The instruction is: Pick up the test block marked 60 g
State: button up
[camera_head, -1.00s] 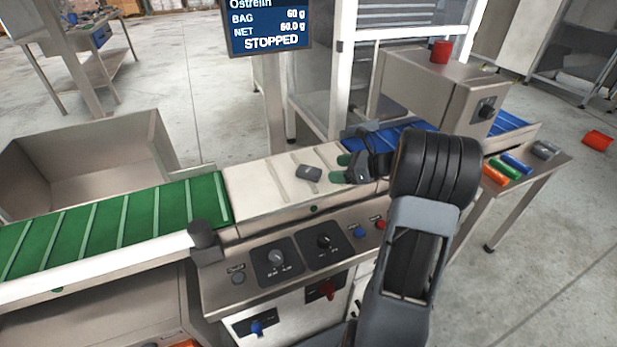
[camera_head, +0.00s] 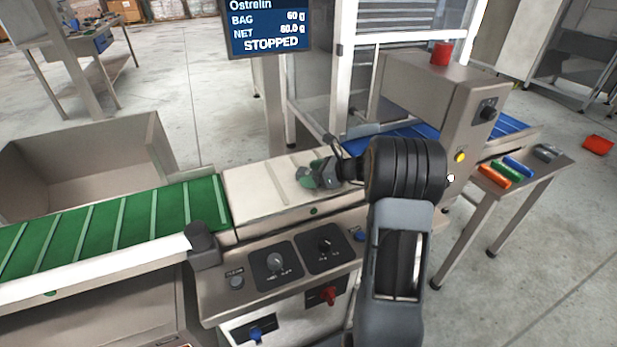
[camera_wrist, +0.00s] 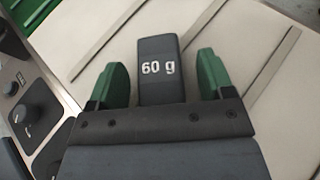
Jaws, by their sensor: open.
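The test block (camera_wrist: 160,56) is dark grey with "60 g" in white. In the wrist view it lies on the cream weighing belt (camera_wrist: 215,70), between the two green fingertips of my gripper (camera_wrist: 161,78). There is a visible gap on each side, so the open jaws straddle it without gripping. In the head view my gripper (camera_head: 312,174) is low over the cream belt (camera_head: 257,195), and its fingers largely hide the block. The block's near end is hidden behind the gripper body in the wrist view.
A green belt (camera_head: 115,228) lies left, and a blue belt (camera_head: 385,135) runs right through a grey housing (camera_head: 432,85). A control panel (camera_head: 290,268) sits in front. A side shelf (camera_head: 530,180) holds coloured bars. The display (camera_head: 266,27) reads 60.0 g, STOPPED.

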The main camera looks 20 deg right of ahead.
jog(key=c, duration=1.1)
jog(key=shift+r, duration=0.15)
